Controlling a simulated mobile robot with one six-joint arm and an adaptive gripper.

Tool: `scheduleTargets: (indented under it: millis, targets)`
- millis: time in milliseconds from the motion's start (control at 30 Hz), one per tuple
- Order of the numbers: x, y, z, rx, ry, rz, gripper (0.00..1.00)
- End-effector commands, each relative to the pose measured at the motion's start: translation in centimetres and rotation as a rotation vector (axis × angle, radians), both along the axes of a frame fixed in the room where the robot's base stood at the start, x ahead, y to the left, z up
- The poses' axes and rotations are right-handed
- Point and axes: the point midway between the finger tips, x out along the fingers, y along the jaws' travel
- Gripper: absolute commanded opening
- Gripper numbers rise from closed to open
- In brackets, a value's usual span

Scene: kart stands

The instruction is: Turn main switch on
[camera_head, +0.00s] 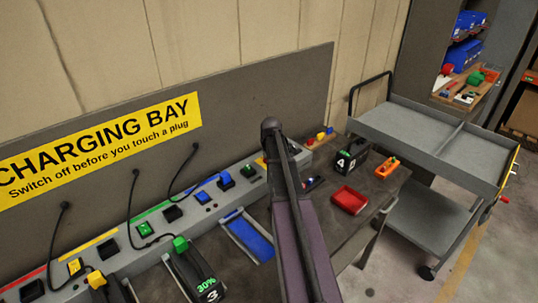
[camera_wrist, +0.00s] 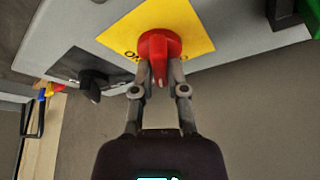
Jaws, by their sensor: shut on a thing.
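The main switch (camera_wrist: 158,44) is a red rotary knob on a yellow plate (camera_wrist: 196,24) with black lettering, mostly hidden. It sits on the grey charging panel in the wrist view. My gripper (camera_wrist: 159,74) has its two fingers on either side of the knob's grip bar and is shut on it. The bar lies along the line of the fingers, between them. In the head view my arm hides the knob and my gripper; only a sliver of the yellow plate (camera_head: 261,161) shows.
A black knob (camera_wrist: 92,84) sits beside the yellow plate. Along the grey charging strip (camera_head: 150,255) are coloured sockets with cables. On the bench are a blue cradle (camera_head: 249,238), a black battery (camera_head: 346,163) marked 4 and a red tray (camera_head: 349,200). A grey cart (camera_head: 415,135) stands at right.

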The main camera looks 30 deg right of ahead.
Motion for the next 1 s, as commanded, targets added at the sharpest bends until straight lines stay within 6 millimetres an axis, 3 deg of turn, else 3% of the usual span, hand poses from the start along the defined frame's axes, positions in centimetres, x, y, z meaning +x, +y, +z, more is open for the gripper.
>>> scheduleTargets:
  millis: [1000]
  targets:
    - [0.27,0.28,-0.05,0.003,0.002,-0.892,0.0]
